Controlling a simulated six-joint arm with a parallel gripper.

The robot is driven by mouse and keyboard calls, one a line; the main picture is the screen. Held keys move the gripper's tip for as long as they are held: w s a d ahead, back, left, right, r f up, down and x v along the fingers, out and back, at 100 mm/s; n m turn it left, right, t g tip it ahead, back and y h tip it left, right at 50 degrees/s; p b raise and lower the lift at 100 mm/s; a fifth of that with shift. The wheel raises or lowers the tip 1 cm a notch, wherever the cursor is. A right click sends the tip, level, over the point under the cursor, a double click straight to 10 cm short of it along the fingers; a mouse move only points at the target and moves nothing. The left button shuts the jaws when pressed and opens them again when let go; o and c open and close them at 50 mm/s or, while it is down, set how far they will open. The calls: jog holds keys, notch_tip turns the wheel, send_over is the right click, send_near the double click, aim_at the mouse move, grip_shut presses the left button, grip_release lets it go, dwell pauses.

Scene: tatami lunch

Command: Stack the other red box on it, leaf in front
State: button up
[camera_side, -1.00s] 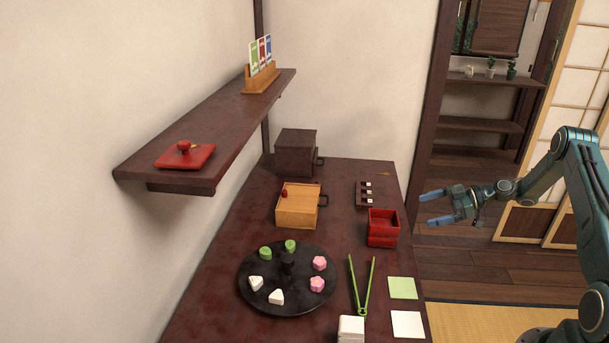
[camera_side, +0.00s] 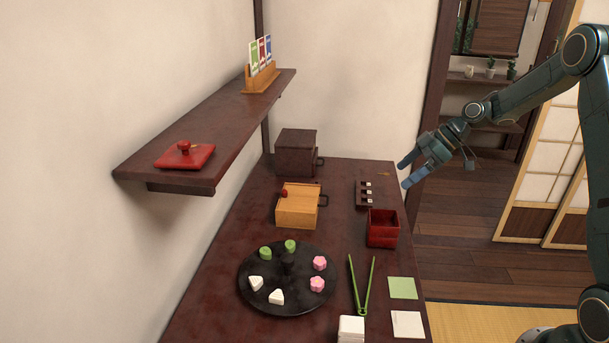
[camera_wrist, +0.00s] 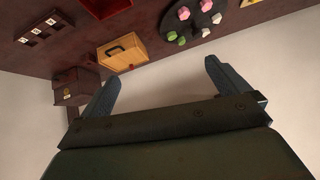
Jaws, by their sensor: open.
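The red boxes (camera_side: 383,228) stand at the right edge of the dark table as an open-topped red stack with a seam around its middle. I cannot make out a leaf on their faces. Part of the red also shows at the top edge of the wrist view (camera_wrist: 104,7). My gripper (camera_side: 404,174) is open and empty, raised at the table's right side, behind and above the red boxes. Its two fingers also show apart in the wrist view (camera_wrist: 162,75), with nothing between them.
A red lid (camera_side: 185,155) lies on the wall shelf (camera_side: 225,122). A light wooden box (camera_side: 297,209), a dark chest (camera_side: 295,153) and a small dark rack (camera_side: 363,195) stand nearby. A round black tray (camera_side: 287,300) and green tongs (camera_side: 362,290) are nearer the front.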

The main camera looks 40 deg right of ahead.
jog(key=s+a+r+m+g+h, duration=0.1)
jog(key=s+a+r+m+h, duration=0.25)
jog(key=s+a+r, duration=0.8)
jog(key=s+a+r+m+h, duration=0.1)
jog(key=s+a+m, duration=0.1)
jog(key=s, duration=0.6)
jog(key=s+a+r+m+t+h, duration=0.1)
jog(key=s+a+m+h, duration=0.1)
jog(key=s, duration=0.7)
jog(key=shift+a, duration=0.6)
